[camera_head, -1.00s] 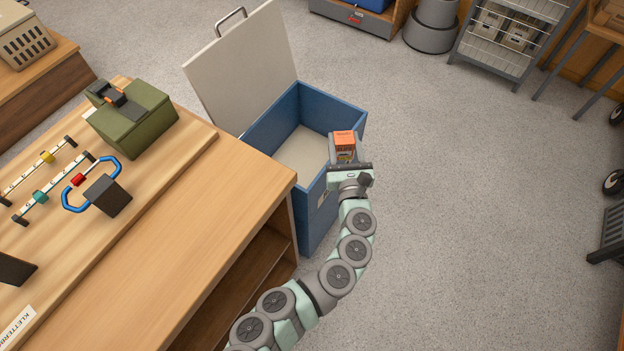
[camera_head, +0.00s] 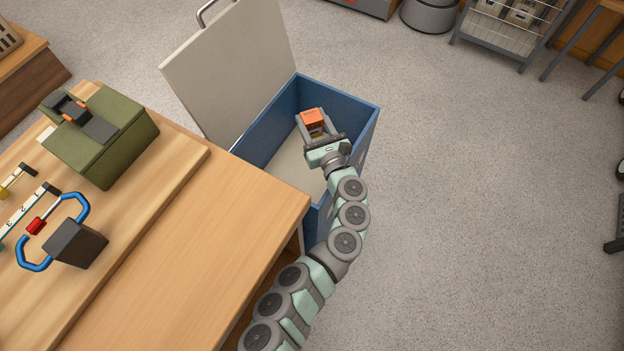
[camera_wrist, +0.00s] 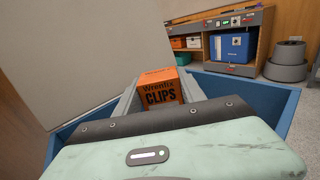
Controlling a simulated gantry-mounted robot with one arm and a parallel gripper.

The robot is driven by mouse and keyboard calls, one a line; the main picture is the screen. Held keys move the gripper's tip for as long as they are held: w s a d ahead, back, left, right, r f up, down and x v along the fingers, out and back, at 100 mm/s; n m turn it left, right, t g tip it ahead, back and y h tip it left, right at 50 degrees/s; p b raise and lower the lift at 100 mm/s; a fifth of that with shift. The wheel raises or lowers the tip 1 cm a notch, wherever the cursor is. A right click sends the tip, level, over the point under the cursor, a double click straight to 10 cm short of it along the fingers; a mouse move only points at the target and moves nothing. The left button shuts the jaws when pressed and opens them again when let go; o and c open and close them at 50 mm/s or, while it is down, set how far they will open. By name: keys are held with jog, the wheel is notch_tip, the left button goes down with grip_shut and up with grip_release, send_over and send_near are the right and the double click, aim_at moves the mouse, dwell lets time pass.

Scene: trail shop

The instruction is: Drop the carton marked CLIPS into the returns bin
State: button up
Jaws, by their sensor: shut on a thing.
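The orange carton (camera_head: 312,117) is held in my gripper (camera_head: 316,128), which is shut on it. The wrist view shows the carton (camera_wrist: 161,88) with the words "Wrenfix CLIPS" on its face, between the fingers. The returns bin (camera_head: 343,96) is a blue open box with a pale inside floor. Its pale lid (camera_head: 228,70) stands raised at the back left. In the head view, my gripper and the carton are over the bin's opening. In the wrist view the blue bin rim (camera_wrist: 245,88) shows beyond and to the right of the carton.
A wooden counter (camera_head: 235,205) stands left of the bin, with a green case (camera_head: 100,135), a dark block (camera_head: 76,243) and a blue-handled item (camera_head: 34,263) on it. Open grey floor lies to the right. A shelf with a blue box (camera_wrist: 231,46) is beyond.

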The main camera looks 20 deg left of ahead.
aim_at(315, 132)
notch_tip(315, 132, down, 3)
jog(key=shift+f+b, duration=0.2)
jog(key=shift+b, duration=1.05)
jog(key=shift+r, duration=0.1)
jog(key=o, duration=1.6)
jog(key=shift+c, duration=0.2)
jog(key=shift+r, duration=0.1)
